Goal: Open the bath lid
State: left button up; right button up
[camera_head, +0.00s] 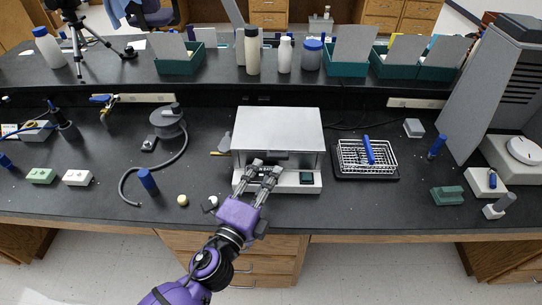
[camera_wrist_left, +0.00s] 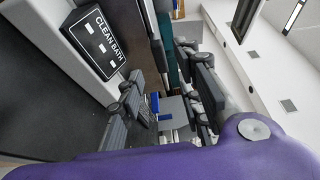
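The bath (camera_head: 310,180) is a white box at the middle of the bench. Its pale grey lid (camera_head: 278,125) lies flat on top and looks shut. A dark strip, perhaps a handle, shows under the lid's front edge, partly hidden by my fingers. My left gripper (camera_head: 268,167) is in front of the bath, fingers apart and pointing at its front, with nothing between them. In the left wrist view its open fingers (camera_wrist_left: 160,65) show beside the bath's black "CLEAN BATH" label (camera_wrist_left: 95,38). I cannot tell whether they touch the bath. My right gripper is not in view.
A wire rack with a blue handle (camera_head: 368,150) stands just right of the bath. A raised shelf with bottles and green bins (camera_head: 346,68) runs behind.

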aim_at(276, 159)
pick_arm(q)
jog(key=x, duration=0.6)
jog(key=shift+w+d+p, duration=0.15)
jog(key=shift+w+p, duration=0.15)
grip_shut()
